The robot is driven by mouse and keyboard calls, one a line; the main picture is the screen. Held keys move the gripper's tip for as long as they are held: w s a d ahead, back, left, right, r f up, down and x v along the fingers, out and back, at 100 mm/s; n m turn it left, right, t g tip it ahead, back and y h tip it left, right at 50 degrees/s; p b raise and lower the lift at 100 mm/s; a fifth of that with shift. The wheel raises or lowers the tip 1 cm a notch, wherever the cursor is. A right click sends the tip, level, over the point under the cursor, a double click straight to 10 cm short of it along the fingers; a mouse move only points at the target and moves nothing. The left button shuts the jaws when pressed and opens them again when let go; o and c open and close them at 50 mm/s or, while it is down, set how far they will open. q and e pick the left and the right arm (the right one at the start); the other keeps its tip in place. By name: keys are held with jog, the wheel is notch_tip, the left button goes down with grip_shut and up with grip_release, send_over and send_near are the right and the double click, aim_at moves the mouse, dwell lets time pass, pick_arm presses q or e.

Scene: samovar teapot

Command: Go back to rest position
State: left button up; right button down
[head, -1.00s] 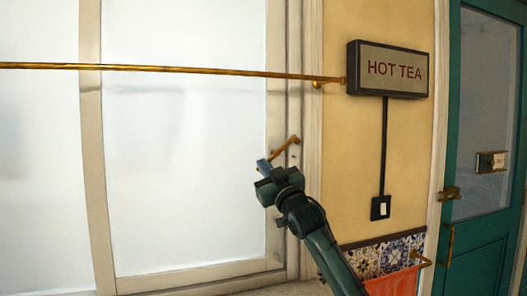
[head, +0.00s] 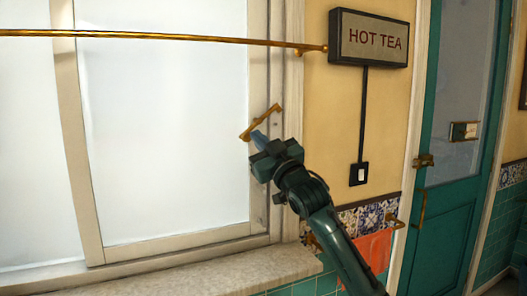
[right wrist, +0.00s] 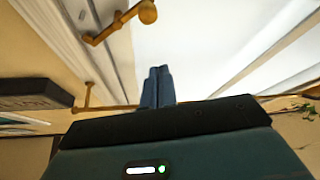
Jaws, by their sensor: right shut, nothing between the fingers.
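My right gripper (head: 260,137) is raised in front of the window's right side in the head view. Its blue fingers are shut and empty. In the right wrist view the fingertips (right wrist: 158,72) lie together, with nothing between them. In the head view the brass window handle (head: 261,122) appears just beyond the fingertips; I cannot tell whether they touch. In the right wrist view the handle (right wrist: 118,22) stands apart from the fingers, up and to the left. My left gripper is not in view.
A stone sill (head: 215,276) runs below the window. A brass rod (head: 160,38) crosses above. A HOT TEA sign (head: 368,39), a light switch (head: 359,174) and a red towel (head: 374,251) are on the wall, left of a green door (head: 440,215).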

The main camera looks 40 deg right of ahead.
jog(key=shift+v, duration=0.9)
jog(key=shift+r, duration=0.15)
jog(key=s+a+f+g+y, duration=0.15)
jog(key=a+f, duration=0.35)
jog(key=f, duration=0.7)
jog(key=s+a+f+n+g+y, duration=0.1)
jog(key=a+f+g, duration=0.25)
jog(key=f, duration=0.75)
jog(key=s+a+f+g+y, duration=0.15)
jog(key=a+f, duration=0.35)
jog(key=f, duration=0.7)
jog(key=s+a+f+g, duration=0.3)
jog(key=s+a+f, duration=0.3)
jog(key=s+f, duration=0.3)
jog(key=s+a+f+m+g+y, duration=0.1)
jog(key=s+a+f+g, duration=0.2)
jog(key=s+a+f, duration=0.4)
jog(key=s+f, duration=0.2)
jog(key=s, duration=0.4)
jog(key=shift+f+p, duration=0.3)
jog(key=shift+p, duration=0.05)
jog(key=shift+a, duration=0.1)
